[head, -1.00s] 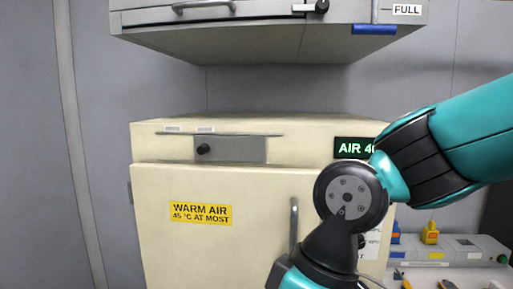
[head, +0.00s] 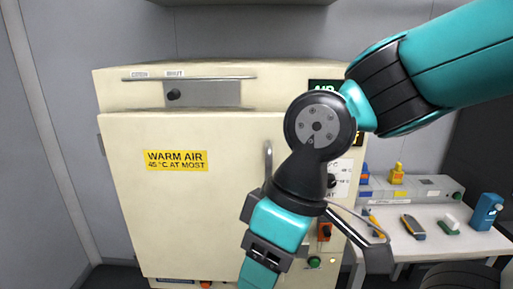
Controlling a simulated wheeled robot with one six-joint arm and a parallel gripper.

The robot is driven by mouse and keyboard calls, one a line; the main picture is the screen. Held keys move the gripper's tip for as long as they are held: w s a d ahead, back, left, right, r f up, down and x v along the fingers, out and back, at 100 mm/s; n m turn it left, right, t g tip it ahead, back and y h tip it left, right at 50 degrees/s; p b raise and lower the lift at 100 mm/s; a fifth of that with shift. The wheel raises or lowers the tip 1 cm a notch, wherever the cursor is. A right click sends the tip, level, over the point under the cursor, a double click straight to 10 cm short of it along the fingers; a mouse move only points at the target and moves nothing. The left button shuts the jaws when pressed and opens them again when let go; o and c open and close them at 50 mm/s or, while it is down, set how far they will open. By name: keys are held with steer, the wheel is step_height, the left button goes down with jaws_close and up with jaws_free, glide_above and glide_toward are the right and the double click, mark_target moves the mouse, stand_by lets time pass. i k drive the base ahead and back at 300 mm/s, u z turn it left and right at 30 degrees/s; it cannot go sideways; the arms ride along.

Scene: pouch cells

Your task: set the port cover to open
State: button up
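The port cover seems to be the grey plate (head: 208,95) with a black knob (head: 174,95) near its left end, set in the upper front of the cream warm-air cabinet (head: 130,215). A thin rail runs above the plate, with two small labels (head: 157,74) over its left part, too small to read surely. Nothing touches the plate or knob. My arm hangs in front of the cabinet's right side and leaves the picture at the bottom. My gripper cannot be made out, so its fingers are hidden or out of view.
A vertical door handle (head: 268,160) is partly behind my arm. My arm partly hides a green display (head: 325,85) and controls on the right. A white bench (head: 455,240) with tools and a blue bottle (head: 486,211) stands at right. Space before the cover is clear.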

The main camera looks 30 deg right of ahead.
mark_target(325, 230)
steer(key=z, duration=3.75)
steer(key=k, duration=0.9)
steer(key=u, duration=1.6)
